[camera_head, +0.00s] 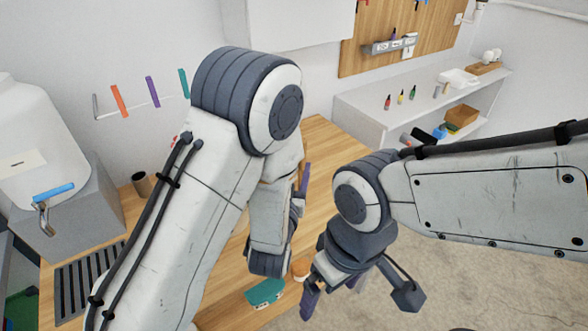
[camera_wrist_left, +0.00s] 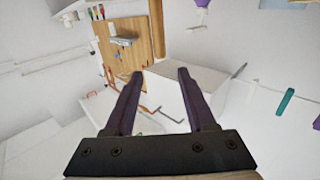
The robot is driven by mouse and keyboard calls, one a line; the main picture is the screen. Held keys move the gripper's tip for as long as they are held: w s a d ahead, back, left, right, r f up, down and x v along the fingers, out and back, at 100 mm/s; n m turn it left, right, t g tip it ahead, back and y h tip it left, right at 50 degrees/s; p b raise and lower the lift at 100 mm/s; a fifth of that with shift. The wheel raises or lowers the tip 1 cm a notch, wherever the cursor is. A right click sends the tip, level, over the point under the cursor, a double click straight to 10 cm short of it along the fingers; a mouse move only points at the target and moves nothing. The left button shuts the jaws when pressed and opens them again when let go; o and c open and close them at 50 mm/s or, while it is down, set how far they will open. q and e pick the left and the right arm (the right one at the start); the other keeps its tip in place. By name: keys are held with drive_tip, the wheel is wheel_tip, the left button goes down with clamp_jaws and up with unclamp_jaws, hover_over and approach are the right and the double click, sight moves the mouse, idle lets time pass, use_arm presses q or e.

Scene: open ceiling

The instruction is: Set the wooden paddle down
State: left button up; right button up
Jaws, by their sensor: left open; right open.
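I cannot make out the wooden paddle with certainty in either view; my arms hide much of the wooden counter (camera_head: 325,140). My left gripper (camera_wrist_left: 160,74) is open in the left wrist view, its two purple fingers apart with nothing between them. In the head view it is mostly hidden behind my left arm, with a purple finger showing. My right gripper (camera_head: 326,290) is open and points down near the counter's front edge, partly covered by its own wrist. No held object shows in it.
A small teal object (camera_head: 265,292) and an orange round item (camera_head: 301,268) are close beside the right gripper. A dark cup (camera_head: 142,184), a slotted drain grate (camera_head: 85,283) and a white tank (camera_head: 38,140) are at left. A white shelf (camera_head: 370,108) stands at back right.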

use_arm(q)
drive_tip(key=s+d+f+m+g+h, duration=0.2)
drive_tip(key=s+d+g, duration=0.4)
drive_tip(key=s+g, duration=0.4)
drive_tip(key=s+a+r+m+g+y, duration=0.1)
drive_tip(key=s+a+g, duration=0.3)
drive_tip(key=s, duration=0.5)
drive_tip(key=s+a+r+m+g+y, duration=0.2)
drive_tip(key=s+a, duration=0.3)
drive_tip(key=s, duration=0.4)
drive_tip(key=shift+s+r+m+g+y, duration=0.35)
drive_tip(key=shift+r+g+y, duration=0.1)
drive_tip(key=shift+g, duration=0.45)
